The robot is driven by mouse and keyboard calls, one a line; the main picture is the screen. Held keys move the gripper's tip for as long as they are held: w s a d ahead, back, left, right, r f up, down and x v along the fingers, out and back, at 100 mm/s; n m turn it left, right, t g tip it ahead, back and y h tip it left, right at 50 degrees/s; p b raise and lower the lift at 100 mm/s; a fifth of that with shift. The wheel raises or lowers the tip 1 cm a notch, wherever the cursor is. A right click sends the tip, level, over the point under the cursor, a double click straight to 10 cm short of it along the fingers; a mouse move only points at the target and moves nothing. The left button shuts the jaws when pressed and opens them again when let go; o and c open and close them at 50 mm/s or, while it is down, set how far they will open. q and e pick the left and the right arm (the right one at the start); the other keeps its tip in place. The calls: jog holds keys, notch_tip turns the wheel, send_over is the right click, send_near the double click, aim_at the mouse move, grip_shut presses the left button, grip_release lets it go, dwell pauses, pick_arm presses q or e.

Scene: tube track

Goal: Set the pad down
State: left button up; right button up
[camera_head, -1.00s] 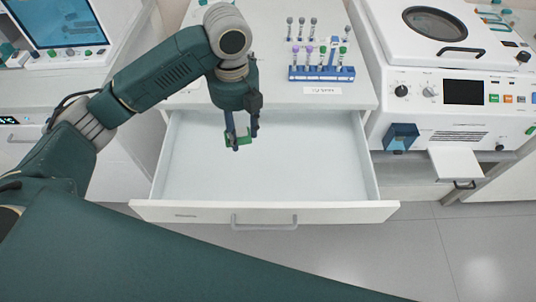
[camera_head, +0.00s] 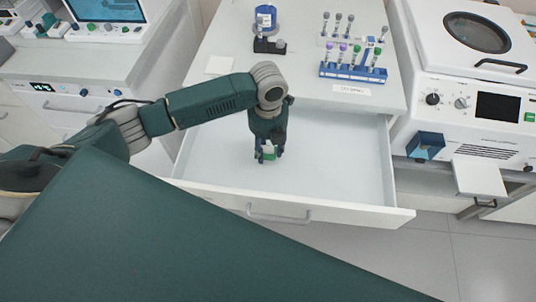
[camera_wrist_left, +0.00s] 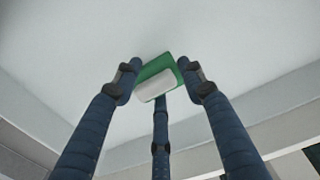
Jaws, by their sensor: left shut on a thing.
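The pad is a small green and white block held by my left gripper (camera_head: 267,155). In the wrist view the pad (camera_wrist_left: 155,82) shows its green face behind a white part, between the dark blue fingers of the left gripper (camera_wrist_left: 158,82). The fingers are shut on it. The gripper points down inside the open white drawer (camera_head: 330,160), near its left-middle part. I cannot tell whether the pad touches the drawer floor. The right gripper is not in view.
The drawer is empty apart from my gripper, with free floor to the right. On the counter above stand a blue tube rack (camera_head: 352,72) and a blue roll on a dark stand (camera_head: 266,25). A white machine (camera_head: 470,100) stands at the right.

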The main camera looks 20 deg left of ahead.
aim_at(268, 156)
pick_arm(q)
jog(key=shift+f, duration=2.15)
jog(key=shift+f, duration=0.1)
jog(key=o, duration=1.2)
notch_tip(268, 156, up, 12)
jog(key=shift+r+b, duration=0.15)
jog(key=shift+b, duration=0.2)
